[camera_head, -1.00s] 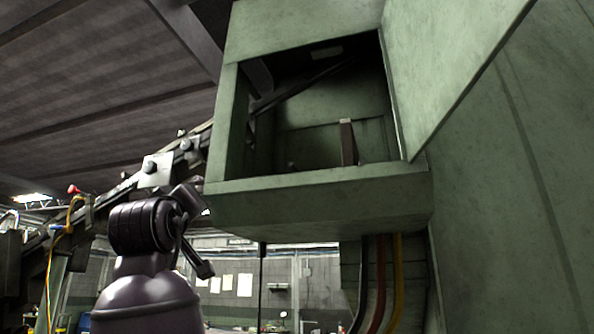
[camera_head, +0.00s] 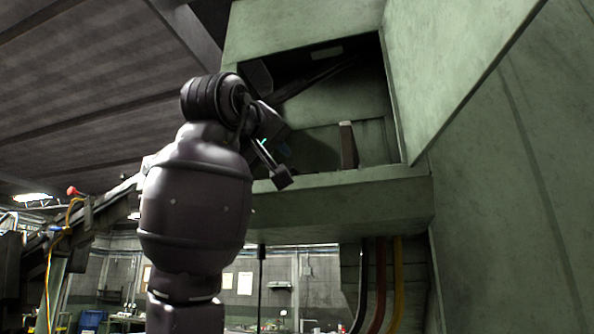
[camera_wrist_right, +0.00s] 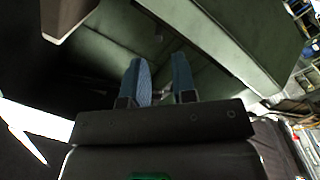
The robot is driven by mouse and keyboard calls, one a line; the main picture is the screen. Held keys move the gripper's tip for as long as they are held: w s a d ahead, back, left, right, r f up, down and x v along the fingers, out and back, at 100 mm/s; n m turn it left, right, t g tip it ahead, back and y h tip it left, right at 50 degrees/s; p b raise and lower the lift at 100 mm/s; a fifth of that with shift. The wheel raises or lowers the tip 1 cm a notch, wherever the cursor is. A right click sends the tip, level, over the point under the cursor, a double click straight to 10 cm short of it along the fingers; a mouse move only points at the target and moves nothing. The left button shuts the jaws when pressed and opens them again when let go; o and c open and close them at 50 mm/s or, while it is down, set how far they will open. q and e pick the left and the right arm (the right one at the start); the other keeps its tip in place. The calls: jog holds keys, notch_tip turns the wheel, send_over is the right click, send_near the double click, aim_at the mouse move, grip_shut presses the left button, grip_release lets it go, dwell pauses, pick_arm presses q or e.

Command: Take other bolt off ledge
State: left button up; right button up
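The ledge (camera_head: 345,185) is the green front sill of an open box-like compartment in a large green machine. My right gripper (camera_wrist_right: 160,62) shows in the right wrist view with two blue fingers apart and nothing visible between them. In the head view, my right arm reaches up to the left part of the compartment opening, with the gripper end just above the sill and mostly hidden by the wrist. A tiny dark spot beyond the fingertips in the wrist view may be a bolt; it is too small to tell. No bolt shows clearly in the head view. My left gripper is not in view.
A brown upright plate (camera_head: 348,144) stands inside the compartment, right of my gripper. A slanted green panel (camera_head: 450,70) bounds the right side. Cables (camera_head: 381,285) hang below the sill. A dark conveyor (camera_head: 100,212) runs up from the left behind my arm.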

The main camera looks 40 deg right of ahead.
aim_at(290, 167)
jog(key=p+x, duration=0.1)
jog(key=x, duration=0.2)
jog(key=p+x, duration=0.1)
jog(key=x, duration=0.2)
jog(key=shift+w+d+r, duration=0.15)
jog(key=shift+d+r, duration=0.1)
jog(key=shift+d, duration=0.05)
jog(key=shift+a, duration=0.15)
jog(key=shift+c, duration=0.8)
grip_shut()
